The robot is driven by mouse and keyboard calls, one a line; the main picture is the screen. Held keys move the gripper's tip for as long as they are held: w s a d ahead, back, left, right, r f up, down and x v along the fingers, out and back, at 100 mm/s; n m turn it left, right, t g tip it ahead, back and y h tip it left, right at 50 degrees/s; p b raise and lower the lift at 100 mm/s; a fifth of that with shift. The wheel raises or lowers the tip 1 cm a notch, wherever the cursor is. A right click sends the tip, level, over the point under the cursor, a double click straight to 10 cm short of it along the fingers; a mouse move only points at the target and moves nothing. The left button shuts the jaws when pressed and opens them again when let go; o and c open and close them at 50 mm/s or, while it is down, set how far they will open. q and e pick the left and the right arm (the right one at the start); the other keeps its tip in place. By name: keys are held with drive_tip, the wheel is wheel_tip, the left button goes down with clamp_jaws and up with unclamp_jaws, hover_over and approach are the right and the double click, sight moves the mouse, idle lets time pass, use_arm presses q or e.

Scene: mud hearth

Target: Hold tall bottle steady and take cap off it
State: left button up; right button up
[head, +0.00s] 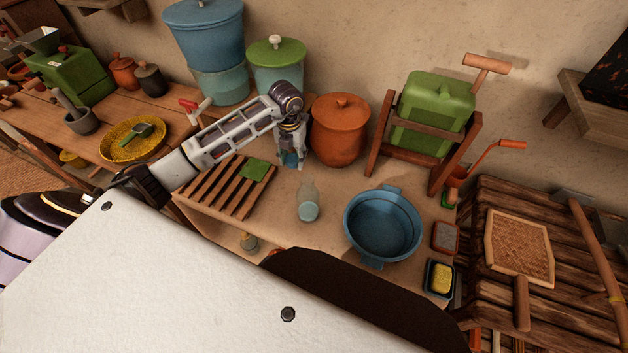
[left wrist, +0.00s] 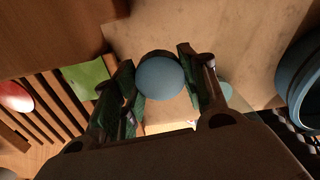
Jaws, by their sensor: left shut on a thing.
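The tall bottle (head: 309,203) is clear glass with pale blue-green contents. It stands upright on the counter and its top looks bare. My left gripper (head: 292,158) is behind and slightly left of the bottle in the head view, apart from it. It is shut on a round blue cap (left wrist: 160,78), which fills the space between the two fingers in the left wrist view. A little of the blue also shows between the fingers in the head view. A pale teal patch behind one finger in the left wrist view may be the bottle. My right gripper is not in view.
A slatted wooden rack (head: 222,190) with a green sponge-like pad (head: 254,170) lies left of the bottle. A blue basin (head: 383,224) stands to its right. A lidded orange pot (head: 340,130) is behind. The counter around the bottle is clear.

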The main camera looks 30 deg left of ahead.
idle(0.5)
use_arm(q)
drive_tip(key=shift+f, duration=0.15)
hover_over(295, 181)
wheel_tip(295, 181, down, 6)
drive_tip(key=shift+d+r, duration=0.1)
drive_tip(key=shift+r, duration=0.15)
drive_tip(key=shift+f, duration=0.25)
drive_tip(key=shift+f, duration=1.85)
drive_tip(key=shift+f, duration=0.15)
